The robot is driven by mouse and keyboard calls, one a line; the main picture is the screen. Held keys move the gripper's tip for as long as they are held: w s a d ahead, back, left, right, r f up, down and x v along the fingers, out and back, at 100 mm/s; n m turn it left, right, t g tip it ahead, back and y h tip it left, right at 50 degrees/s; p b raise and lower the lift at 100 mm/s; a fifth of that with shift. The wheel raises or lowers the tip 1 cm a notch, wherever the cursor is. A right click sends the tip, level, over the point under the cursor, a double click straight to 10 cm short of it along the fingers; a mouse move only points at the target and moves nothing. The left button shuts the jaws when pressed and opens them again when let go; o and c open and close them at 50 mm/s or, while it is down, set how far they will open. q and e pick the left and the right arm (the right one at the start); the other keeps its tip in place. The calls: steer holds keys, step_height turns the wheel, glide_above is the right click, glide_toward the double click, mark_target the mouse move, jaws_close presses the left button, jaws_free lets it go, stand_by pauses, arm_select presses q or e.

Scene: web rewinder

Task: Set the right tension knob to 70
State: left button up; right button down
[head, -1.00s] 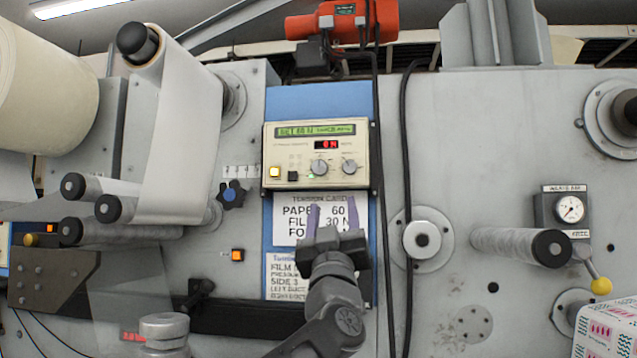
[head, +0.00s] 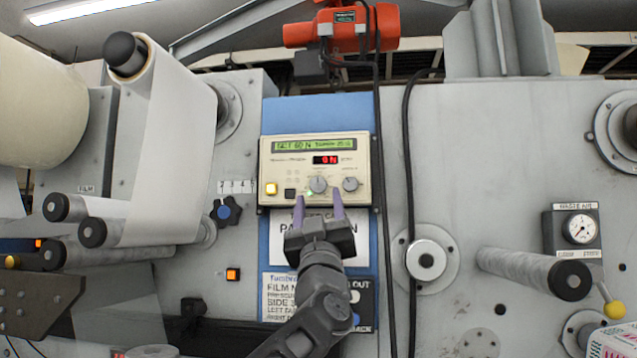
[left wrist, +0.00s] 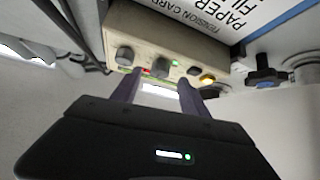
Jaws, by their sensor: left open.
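The cream control panel (head: 268,200) has a green text display and a red display that seems to read 0 N. The right knob (head: 351,184) is grey and round. A second grey knob (head: 318,184) sits to its left. My left gripper (head: 319,198) is open and empty. Its purple fingertips are at the panel's lower edge, below and to either side of the left-hand knob; contact cannot be told. The left wrist view shows the panel upside down, with the right knob (left wrist: 124,56) left of the other knob (left wrist: 160,65). My right gripper is not in view.
A tension card (head: 366,240) below the panel is partly hidden by my gripper. A yellow button (head: 271,188) sits at the panel's left. Dark cables (head: 383,240) hang just right of it. A blue star knob (head: 226,212) and paper rollers (head: 112,230) are to the left.

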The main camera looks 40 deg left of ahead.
mark_target(318, 188)
arm_select(q)
steer(key=p+x, duration=0.1)
steer(key=x, duration=0.2)
steer(key=shift+w+a+r+p, duration=0.1)
steer(key=shift+w+r+p, duration=0.1)
steer(key=shift+p, duration=0.2)
steer(key=shift+s, duration=0.1)
jaws_close()
